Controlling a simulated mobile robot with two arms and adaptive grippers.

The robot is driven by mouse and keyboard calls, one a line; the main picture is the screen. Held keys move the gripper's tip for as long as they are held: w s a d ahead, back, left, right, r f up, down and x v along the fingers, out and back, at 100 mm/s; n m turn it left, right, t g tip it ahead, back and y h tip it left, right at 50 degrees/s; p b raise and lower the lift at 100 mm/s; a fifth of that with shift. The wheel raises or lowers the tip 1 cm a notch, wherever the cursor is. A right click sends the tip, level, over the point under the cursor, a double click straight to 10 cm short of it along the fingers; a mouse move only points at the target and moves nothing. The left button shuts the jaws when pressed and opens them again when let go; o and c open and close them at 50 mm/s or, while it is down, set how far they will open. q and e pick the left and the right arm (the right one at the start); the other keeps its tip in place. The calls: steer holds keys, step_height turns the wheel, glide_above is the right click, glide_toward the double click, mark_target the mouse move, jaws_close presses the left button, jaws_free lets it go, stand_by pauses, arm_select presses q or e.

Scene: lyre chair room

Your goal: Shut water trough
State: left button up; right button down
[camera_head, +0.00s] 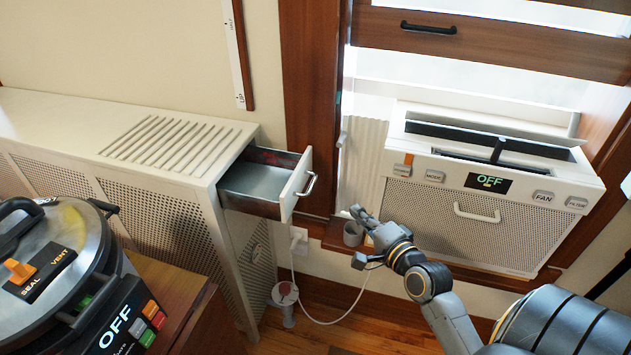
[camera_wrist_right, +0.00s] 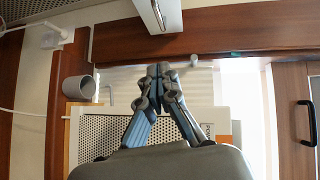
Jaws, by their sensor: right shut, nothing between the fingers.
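The water trough (camera_head: 255,183) is a metal-lined drawer pulled out of the end of the white radiator cover (camera_head: 70,110). Its white front panel (camera_head: 293,190) has a silver handle (camera_head: 308,184) and stands clear of the cover. In the right wrist view, what looks like that front (camera_wrist_right: 163,12) is at the top edge, beyond my fingertips. My right gripper (camera_head: 360,214) is shut and empty, to the right of and a little below the trough handle, apart from it. In the right wrist view its fingers (camera_wrist_right: 158,70) meet at the tips. My left gripper is not in view.
A window air conditioner (camera_head: 480,225) marked OFF is at right, behind my right arm. A grey cup (camera_head: 353,234) sits on the sill close to my gripper. A pressure cooker (camera_head: 60,260) stands on a wooden cabinet at lower left. A white cord (camera_head: 325,322) runs to the floor.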

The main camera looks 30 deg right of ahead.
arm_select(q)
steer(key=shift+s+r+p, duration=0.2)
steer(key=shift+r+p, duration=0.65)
arm_select(e)
steer(key=w+a+f, duration=0.1)
steer(key=w, duration=1.1)
steer(key=shift+w+a+f, duration=0.2)
steer(key=shift+w+a, duration=0.05)
steer(key=shift+a, duration=0.05)
